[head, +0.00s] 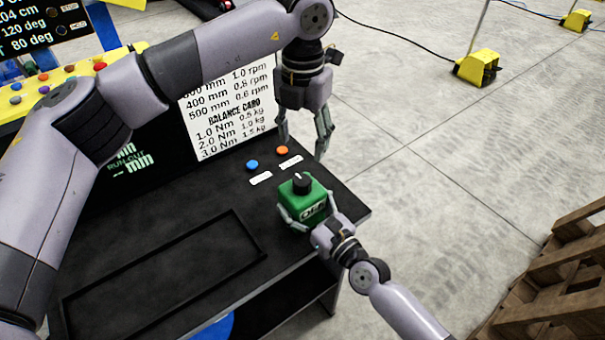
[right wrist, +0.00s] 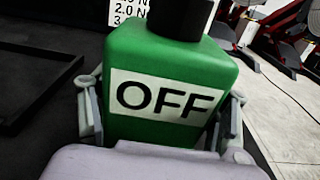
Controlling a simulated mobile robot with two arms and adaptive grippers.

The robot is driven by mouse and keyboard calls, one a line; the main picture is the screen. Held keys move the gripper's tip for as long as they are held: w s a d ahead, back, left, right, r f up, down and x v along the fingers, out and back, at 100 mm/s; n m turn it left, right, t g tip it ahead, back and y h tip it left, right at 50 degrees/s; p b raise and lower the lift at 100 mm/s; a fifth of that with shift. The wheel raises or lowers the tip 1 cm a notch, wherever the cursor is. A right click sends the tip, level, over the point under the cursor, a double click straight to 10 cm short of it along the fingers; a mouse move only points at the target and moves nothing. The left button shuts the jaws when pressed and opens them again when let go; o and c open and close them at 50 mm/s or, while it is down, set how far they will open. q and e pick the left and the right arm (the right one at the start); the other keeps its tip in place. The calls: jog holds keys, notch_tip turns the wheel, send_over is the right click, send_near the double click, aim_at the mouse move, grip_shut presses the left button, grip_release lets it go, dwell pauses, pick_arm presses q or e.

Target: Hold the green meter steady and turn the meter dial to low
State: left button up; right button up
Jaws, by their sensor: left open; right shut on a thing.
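The green meter (head: 299,190) stands on the black bench top near its right corner; it also fills the middle of the right wrist view (right wrist: 165,70). Its label reads "OFF". The black meter dial (head: 301,182) sits on top of the meter, and its lower part shows in the right wrist view (right wrist: 180,15). My right gripper (head: 302,218) is shut on the meter, with a finger on each side of it. My left gripper (head: 305,145) is open and empty, pointing down above and behind the meter, apart from the dial.
A blue button (head: 252,165) and an orange button (head: 281,150) with white labels lie behind the meter. A rimmed recessed tray (head: 165,275) is at left. A balance card (head: 232,105) stands behind. A wooden pallet (head: 560,280) stands on the floor at right.

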aim_at(302, 179)
pick_arm(q)
notch_tip(302, 179, down, 10)
jog(key=shift+f, duration=0.25)
jog(key=shift+c, duration=0.4)
jog(key=c, duration=1.1)
